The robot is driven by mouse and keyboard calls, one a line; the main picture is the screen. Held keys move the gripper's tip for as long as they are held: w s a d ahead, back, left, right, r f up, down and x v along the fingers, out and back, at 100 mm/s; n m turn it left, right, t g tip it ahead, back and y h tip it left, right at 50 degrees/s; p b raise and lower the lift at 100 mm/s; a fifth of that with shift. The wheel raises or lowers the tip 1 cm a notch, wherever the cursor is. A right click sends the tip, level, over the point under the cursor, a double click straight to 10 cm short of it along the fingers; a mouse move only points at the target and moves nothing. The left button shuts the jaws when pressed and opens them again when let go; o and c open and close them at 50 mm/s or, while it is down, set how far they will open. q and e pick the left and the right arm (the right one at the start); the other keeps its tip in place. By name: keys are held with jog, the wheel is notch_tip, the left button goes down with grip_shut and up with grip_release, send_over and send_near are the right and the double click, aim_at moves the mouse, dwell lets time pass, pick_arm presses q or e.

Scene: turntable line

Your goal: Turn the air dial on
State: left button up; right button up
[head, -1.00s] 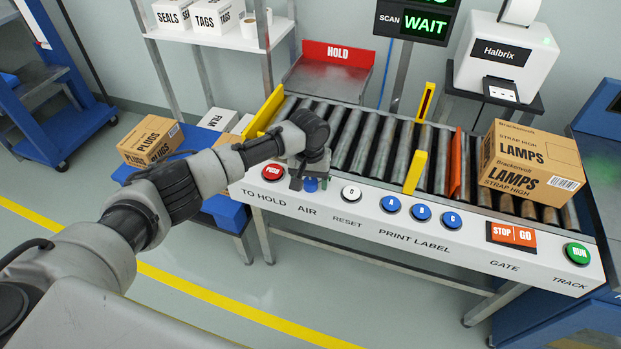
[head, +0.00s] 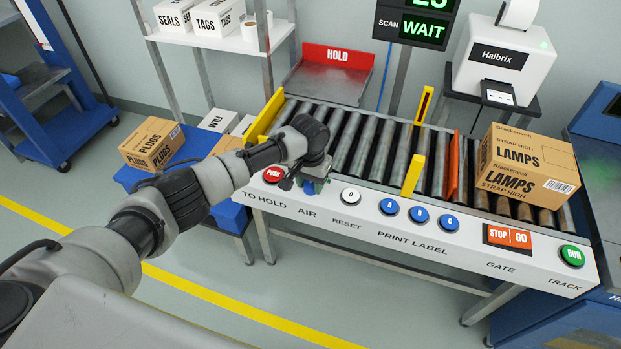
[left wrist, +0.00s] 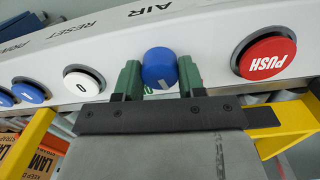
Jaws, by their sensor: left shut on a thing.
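The air dial is a round blue knob (left wrist: 160,68) on the white control panel (left wrist: 215,42), between the red PUSH button and the white 0 button. In the head view the dial (head: 309,187) is mostly hidden by my left gripper (head: 302,183), above the AIR label. In the left wrist view my left gripper (left wrist: 159,78) has its green fingers on either side of the dial, shut on it. A white mark shows at the dial's lower edge. My right gripper is not in view.
The red PUSH button (head: 273,174) and white 0 button (head: 350,195) sit close on either side. Behind the panel are rollers (head: 345,140) carrying a LAMPS box (head: 525,165). A yellow post (head: 413,174) rises at the panel's back edge.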

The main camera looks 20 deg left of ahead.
aim_at(311, 183)
pick_arm(q)
jog(key=m+p, duration=0.1)
jog(key=m, duration=0.3)
jog(key=shift+r+m, duration=0.1)
jog(key=shift+m, duration=0.2)
jog(key=m+p, duration=0.1)
jog(key=m, duration=0.3)
jog(key=shift+m, duration=0.3)
jog(key=o, duration=0.9)
notch_tip(311, 183, up, 11)
jog(key=shift+w+f, duration=0.15)
